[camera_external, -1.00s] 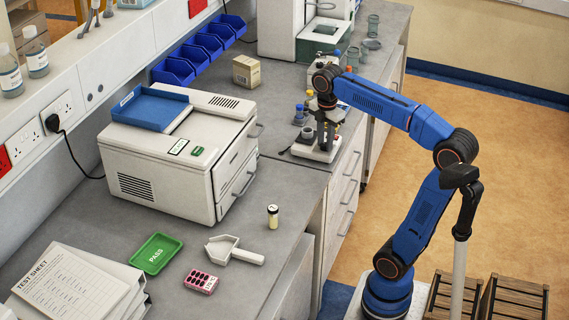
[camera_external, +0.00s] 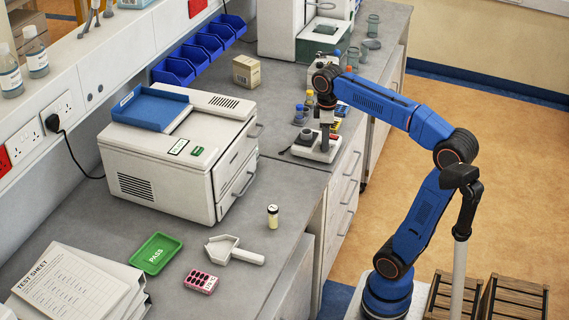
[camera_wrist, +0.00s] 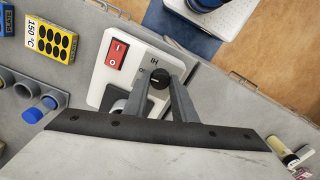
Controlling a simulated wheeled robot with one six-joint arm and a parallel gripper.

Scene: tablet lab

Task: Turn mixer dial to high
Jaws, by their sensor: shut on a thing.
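The mixer is a small white unit (camera_external: 318,148) near the bench's front edge, beyond the big white machine. In the wrist view, its white top (camera_wrist: 101,92) carries a red rocker switch (camera_wrist: 117,54) and a round black dial (camera_wrist: 158,79). Small dark markings lie on the panel beside the dial; the dial's exact setting is too small to tell. My gripper (camera_wrist: 163,82) points down over the mixer, with its two grey fingers on either side of the dial and shut on it. In the external view, my gripper hides the dial.
A yellow "150 °C" block (camera_wrist: 50,40) and a blue-capped vial in a grey holder (camera_wrist: 40,109) are close to the mixer. The big white machine (camera_external: 150,165) stands nearer the camera. A cardboard box (camera_external: 246,71) stands behind. Bare bench lies left of the mixer.

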